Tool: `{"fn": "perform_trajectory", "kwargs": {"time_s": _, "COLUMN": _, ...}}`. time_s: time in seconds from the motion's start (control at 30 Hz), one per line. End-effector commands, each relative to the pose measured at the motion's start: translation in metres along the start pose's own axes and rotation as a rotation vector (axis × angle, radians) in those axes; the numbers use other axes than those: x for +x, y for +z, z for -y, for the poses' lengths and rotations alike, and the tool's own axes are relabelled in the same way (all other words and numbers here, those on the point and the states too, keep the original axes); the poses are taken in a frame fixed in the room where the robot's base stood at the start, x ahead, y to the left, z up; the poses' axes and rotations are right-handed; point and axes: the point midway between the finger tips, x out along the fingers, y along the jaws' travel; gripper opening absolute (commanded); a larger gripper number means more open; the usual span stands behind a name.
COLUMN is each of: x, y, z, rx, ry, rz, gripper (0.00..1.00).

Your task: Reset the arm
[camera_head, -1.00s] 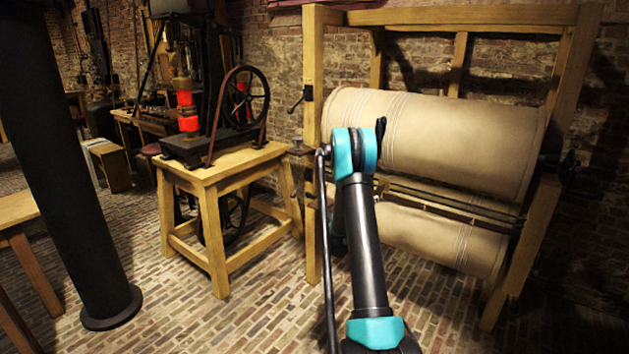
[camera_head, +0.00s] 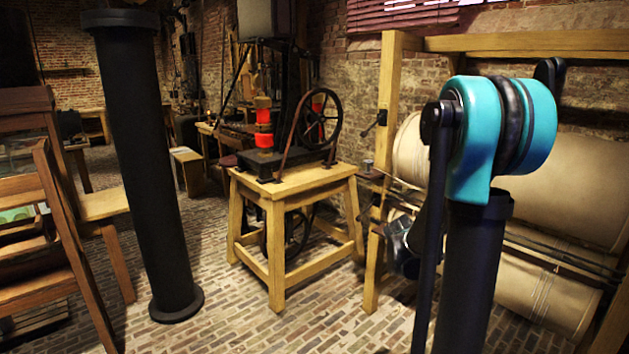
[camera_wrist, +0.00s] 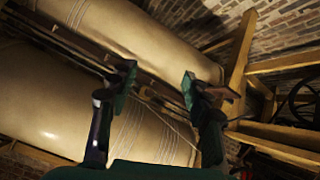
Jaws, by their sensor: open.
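My gripper (camera_wrist: 158,88) shows in the wrist view with its two fingers apart and nothing between them. Behind the fingers are the large cream rollers (camera_wrist: 60,100) of a wooden-framed machine. I cannot tell the exact distance to them. In the head view my arm stands raised at the right, in front of the rollers (camera_head: 560,200). The gripper is partly hidden behind my arm there, near the frame's upright post (camera_head: 386,150). No battery jars can be made out.
A wooden stand (camera_head: 290,185) carrying a black machine with a flywheel (camera_head: 317,118) is at the centre. A black column (camera_head: 140,170) stands left of it. Wooden furniture (camera_head: 40,230) is at far left. Brick floor (camera_head: 240,325) is open in front.

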Motion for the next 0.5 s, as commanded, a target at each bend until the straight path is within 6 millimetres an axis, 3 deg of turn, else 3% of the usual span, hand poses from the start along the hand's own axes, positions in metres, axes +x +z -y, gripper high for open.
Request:
{"fn": "perform_trajectory", "kwargs": {"time_s": 0.1, "x": -0.035, "y": 0.041, "z": 0.0, "rx": -0.054, "ry": -0.079, "rz": 0.083, "gripper": 0.49}}
{"fn": "perform_trajectory", "kwargs": {"time_s": 0.5, "x": -0.139, "y": 0.184, "z": 0.012, "rx": -0.26, "ry": -0.408, "rz": 0.304, "gripper": 0.49}}
